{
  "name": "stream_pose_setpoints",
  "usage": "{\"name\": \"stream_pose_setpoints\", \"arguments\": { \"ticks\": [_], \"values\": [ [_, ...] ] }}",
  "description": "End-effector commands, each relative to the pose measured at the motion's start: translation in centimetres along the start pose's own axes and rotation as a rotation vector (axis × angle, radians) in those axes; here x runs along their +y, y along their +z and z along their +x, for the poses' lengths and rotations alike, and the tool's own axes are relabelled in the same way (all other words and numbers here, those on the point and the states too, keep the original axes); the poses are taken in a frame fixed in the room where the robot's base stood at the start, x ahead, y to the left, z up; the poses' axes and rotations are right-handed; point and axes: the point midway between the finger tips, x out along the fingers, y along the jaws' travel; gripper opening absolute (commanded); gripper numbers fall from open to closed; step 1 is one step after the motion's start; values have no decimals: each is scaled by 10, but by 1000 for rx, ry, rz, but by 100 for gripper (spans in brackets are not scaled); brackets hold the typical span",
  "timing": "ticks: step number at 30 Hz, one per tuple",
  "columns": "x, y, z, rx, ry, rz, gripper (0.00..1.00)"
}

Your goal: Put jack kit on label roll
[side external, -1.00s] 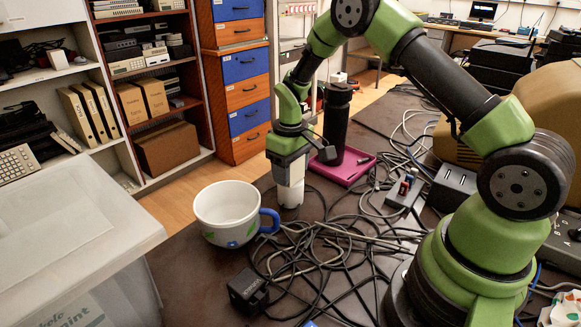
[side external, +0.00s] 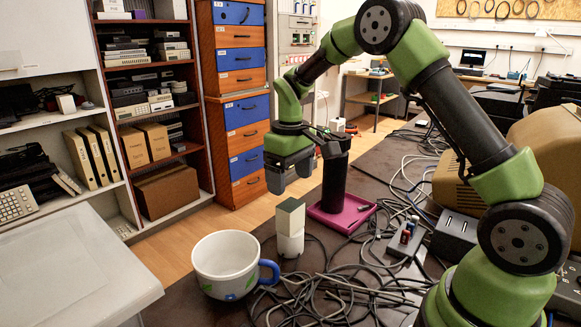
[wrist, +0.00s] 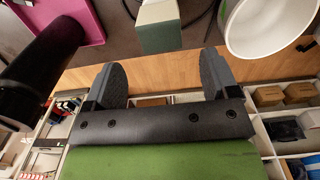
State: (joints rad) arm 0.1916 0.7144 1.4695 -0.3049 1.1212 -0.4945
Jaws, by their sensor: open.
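The jack kit, a small box (side external: 291,216) with a grey-green top and pale sides, sits upright on the label roll, a short white cylinder (side external: 290,244), on the dark table. The box also shows at the top of the wrist view (wrist: 159,28), beyond the fingertips; the roll cannot be made out there. My gripper (side external: 290,182) is open and empty, above and behind the stack in the side view. In the wrist view my two fingers (wrist: 164,68) stand wide apart with nothing between them, clear of the box.
A white mug (side external: 230,264) with a blue handle stands left of the stack. A black cylinder (side external: 335,180) stands on a magenta tray (side external: 352,216) at the back right. Tangled cables (side external: 340,290) cover the table in front and to the right. A grey-white lid (side external: 70,265) is at lower left.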

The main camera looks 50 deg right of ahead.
Motion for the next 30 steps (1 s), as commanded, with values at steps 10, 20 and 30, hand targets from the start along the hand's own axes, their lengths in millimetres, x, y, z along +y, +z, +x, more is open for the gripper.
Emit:
{"name": "stream_pose_setpoints", "arguments": {
  "ticks": [10,20,30],
  "values": [
    [-12,12,-52,63,-7,26,81],
    [-64,106,-143,338,-101,179,81],
    [-94,202,-151,554,-252,314,81]
  ]
}}
